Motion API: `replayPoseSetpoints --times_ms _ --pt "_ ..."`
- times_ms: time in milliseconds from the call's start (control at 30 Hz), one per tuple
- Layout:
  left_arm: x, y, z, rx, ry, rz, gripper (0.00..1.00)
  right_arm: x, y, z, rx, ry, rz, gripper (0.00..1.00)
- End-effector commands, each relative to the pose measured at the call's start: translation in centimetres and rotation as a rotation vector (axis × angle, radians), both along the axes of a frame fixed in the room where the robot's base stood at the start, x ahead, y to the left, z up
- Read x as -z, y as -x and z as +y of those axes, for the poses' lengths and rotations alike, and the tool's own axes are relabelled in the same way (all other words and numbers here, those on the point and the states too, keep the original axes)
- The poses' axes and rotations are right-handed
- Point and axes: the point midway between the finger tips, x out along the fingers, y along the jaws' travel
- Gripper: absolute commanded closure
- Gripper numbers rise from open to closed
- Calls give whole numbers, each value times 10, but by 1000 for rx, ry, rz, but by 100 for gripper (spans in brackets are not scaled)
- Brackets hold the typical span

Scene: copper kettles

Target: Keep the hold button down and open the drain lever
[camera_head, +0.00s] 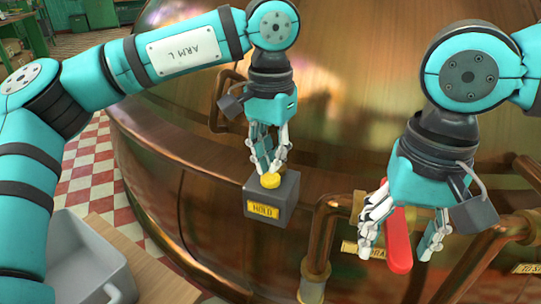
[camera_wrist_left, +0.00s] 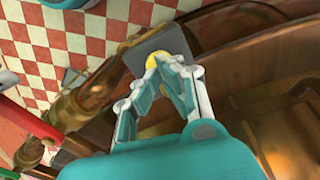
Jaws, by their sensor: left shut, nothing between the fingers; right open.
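The hold button (camera_head: 270,181) is a yellow round cap on top of a grey box (camera_head: 271,204) with a "HOLD" label. My left gripper (camera_head: 270,170) is shut and empty, its fingertips pointing down at the button. In the left wrist view the tips of my left gripper (camera_wrist_left: 158,62) overlap the yellow button (camera_wrist_left: 151,61); I cannot tell how far it is pressed. The red drain lever (camera_head: 398,240) hangs down among copper pipes. My right gripper (camera_head: 400,248) is open, with a finger on each side of the lever. The lever's upper end is hidden by the gripper.
The large copper kettle (camera_head: 330,110) fills the background. Copper pipes (camera_head: 318,250) run around the lever, with yellow labels beside it. A grey bin (camera_head: 85,262) stands on a wooden surface (camera_head: 135,262) at lower left. A red and white checkered floor (camera_head: 95,165) lies beyond.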

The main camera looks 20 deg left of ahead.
Motion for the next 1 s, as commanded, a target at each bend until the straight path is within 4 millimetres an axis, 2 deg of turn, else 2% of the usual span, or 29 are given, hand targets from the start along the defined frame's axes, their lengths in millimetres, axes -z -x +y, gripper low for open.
replayPoseSetpoints --times_ms 567,1000 --pt "20 0 0 -1 -1 2 100 0 0 0 0 0 0 44" --pt "20 0 0 0 -1 2 100 0 0 0 0 0 0 100"
